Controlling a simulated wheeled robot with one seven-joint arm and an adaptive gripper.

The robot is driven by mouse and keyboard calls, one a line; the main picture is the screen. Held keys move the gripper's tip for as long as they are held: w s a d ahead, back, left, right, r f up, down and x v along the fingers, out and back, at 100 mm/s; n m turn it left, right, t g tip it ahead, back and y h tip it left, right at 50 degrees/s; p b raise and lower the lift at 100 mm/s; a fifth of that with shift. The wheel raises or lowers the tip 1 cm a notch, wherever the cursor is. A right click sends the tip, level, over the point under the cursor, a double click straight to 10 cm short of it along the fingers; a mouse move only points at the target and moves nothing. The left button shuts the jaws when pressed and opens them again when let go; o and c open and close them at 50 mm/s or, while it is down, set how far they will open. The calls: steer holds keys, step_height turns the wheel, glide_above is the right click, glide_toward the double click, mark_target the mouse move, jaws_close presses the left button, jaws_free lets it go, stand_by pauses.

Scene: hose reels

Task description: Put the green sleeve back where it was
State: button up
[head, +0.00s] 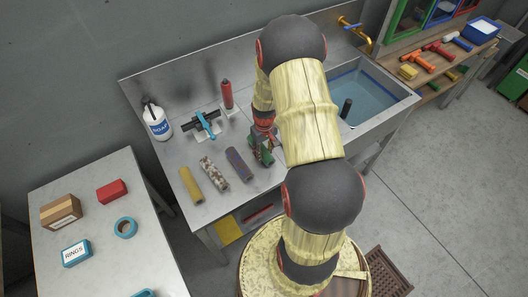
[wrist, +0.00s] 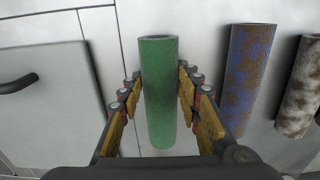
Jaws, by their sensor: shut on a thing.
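The green sleeve (wrist: 160,95) is a plain tube between my gripper's fingers (wrist: 160,80) in the wrist view. My gripper is shut on it, with one finger on each long side. In the head view my gripper (head: 263,146) is low over the steel counter, to the right of the blue-brown sleeve (head: 239,164), and my arm hides part of it. The blue-brown sleeve (wrist: 248,75) is apart from the green one, roughly parallel. I cannot tell whether the green sleeve touches the counter.
A mottled sleeve (head: 213,173) and a yellow sleeve (head: 191,185) lie further left. A blue-handled tool (head: 206,124), red bottle (head: 226,94) and white bottle (head: 156,121) are behind. A sink (head: 365,92) lies right.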

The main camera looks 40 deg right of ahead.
steer(key=shift+f, duration=0.15)
steer(key=o, duration=1.1)
steer(key=shift+o, duration=0.3)
